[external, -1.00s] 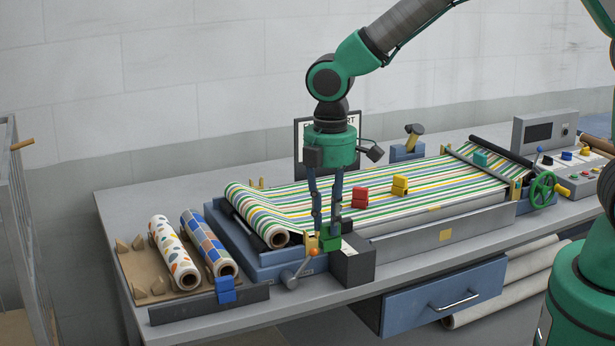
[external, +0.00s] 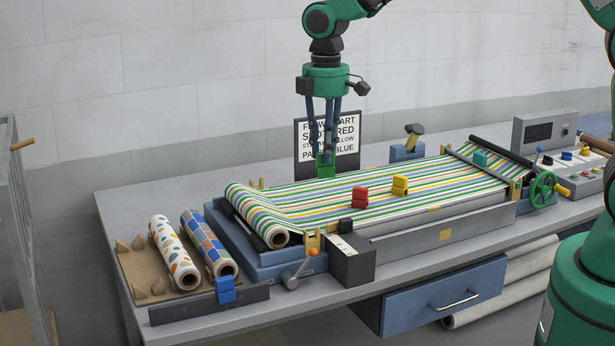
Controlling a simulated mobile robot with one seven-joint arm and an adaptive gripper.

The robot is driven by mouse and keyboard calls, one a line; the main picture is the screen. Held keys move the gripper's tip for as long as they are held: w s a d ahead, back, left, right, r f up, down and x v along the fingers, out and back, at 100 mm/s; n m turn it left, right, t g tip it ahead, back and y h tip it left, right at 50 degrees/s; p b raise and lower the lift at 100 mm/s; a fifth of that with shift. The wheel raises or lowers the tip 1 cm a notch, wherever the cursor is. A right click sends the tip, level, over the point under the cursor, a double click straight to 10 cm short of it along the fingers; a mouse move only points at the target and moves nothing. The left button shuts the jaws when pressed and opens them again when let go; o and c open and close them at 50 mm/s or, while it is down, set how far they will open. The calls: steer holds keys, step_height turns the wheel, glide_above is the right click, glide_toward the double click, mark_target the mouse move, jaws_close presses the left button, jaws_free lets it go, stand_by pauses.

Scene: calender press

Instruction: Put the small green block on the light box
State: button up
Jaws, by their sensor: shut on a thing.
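My gripper (external: 326,152) is shut on the small green block (external: 326,167). It holds the block upright in the air, in front of the black text sign and above the striped sheet. The block appears clear of the surfaces below. I cannot tell for sure which thing is the light box. A dark box with a pale top (external: 352,262) stands at the bench's front edge, below and right of the block.
A blue block (external: 225,290) is at front left beside patterned rolls (external: 174,252). The sign (external: 347,145) stands behind. A green handwheel (external: 543,190) is at right.

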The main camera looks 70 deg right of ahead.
steer(key=w+d+m+p, duration=0.1)
steer(key=d+m+p, duration=0.15)
steer(key=d, duration=1.65)
steer(key=m, duration=0.3)
glide_above(369, 184)
step_height(369, 184, down, 4)
steer(key=shift+w+f+p, duration=0.1)
steer(key=shift+f+p, duration=0.25)
steer(key=shift+f, duration=0.45)
steer(key=shift+f, duration=0.15)
steer(key=shift+f, duration=2.95)
steer(key=shift+f, duration=0.1)
steer(key=shift+f, duration=1.8)
steer(key=shift+f, duration=0.15)
